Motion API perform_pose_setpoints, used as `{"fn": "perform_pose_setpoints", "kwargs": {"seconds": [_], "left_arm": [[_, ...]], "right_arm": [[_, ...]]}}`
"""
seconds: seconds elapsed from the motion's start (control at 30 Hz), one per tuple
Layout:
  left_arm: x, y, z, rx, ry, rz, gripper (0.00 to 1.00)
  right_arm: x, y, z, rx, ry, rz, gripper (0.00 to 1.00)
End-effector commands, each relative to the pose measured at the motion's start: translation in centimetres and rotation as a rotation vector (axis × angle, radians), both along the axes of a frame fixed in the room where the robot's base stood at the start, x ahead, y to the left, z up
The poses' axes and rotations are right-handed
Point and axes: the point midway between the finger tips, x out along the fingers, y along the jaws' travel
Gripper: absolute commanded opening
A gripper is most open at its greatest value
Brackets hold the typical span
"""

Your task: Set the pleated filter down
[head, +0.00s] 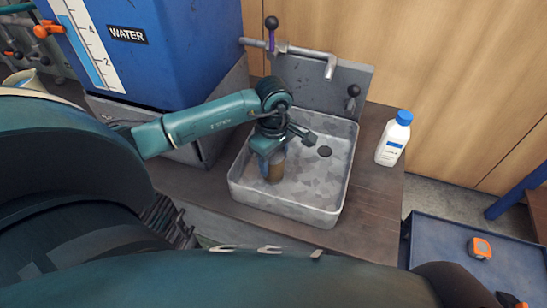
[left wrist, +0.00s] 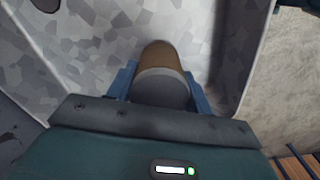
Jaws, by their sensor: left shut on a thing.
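The pleated filter (head: 275,167) is a brown cylinder with a grey end, upright inside the grey sink basin (head: 336,187). My left gripper (head: 268,157) reaches down into the basin and is shut on the filter. In the left wrist view the filter (left wrist: 160,68) sits between the two blue fingers (left wrist: 160,90), with the basin floor around it. I cannot tell whether its lower end touches the floor. My right gripper is not in view.
A white bottle with a blue cap (head: 393,140) stands on the wooden counter (head: 372,190) right of the sink. A tap (head: 310,55) is behind the basin. A blue water tank (head: 165,55) stands at left. A blue tray (head: 440,250) is at lower right. The basin's right half is free.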

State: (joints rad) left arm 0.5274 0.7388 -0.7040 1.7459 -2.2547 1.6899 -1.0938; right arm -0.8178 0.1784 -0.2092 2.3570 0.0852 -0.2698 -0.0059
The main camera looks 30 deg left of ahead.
Motion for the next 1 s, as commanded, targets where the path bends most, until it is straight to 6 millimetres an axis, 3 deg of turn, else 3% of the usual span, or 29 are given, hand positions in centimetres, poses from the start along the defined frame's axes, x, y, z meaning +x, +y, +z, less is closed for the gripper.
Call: {"fn": "perform_pose_setpoints", "kwargs": {"seconds": [0.27, 0.3, 0.53, 0.83, 1.0], "left_arm": [[0.1, 0.0, -0.3, 0.001, -0.001, 0.0, 0.26], [0.0, 0.0, -0.2, 0.0, -0.001, 0.0, 0.53], [0.0, 0.0, -0.2, 0.0, 0.0, 0.0, 0.72], [0.0, 0.0, 0.1, 0.0, -0.001, 0.0, 0.72], [0.1, 0.1, 2.3, 0.002, -0.005, -0.001, 0.72]], "right_arm": [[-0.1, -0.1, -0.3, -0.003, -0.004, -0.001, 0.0], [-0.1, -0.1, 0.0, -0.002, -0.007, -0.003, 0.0], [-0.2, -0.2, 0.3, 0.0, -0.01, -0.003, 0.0], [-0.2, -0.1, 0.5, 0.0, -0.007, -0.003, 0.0], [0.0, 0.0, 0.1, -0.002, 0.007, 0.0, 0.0]]}}
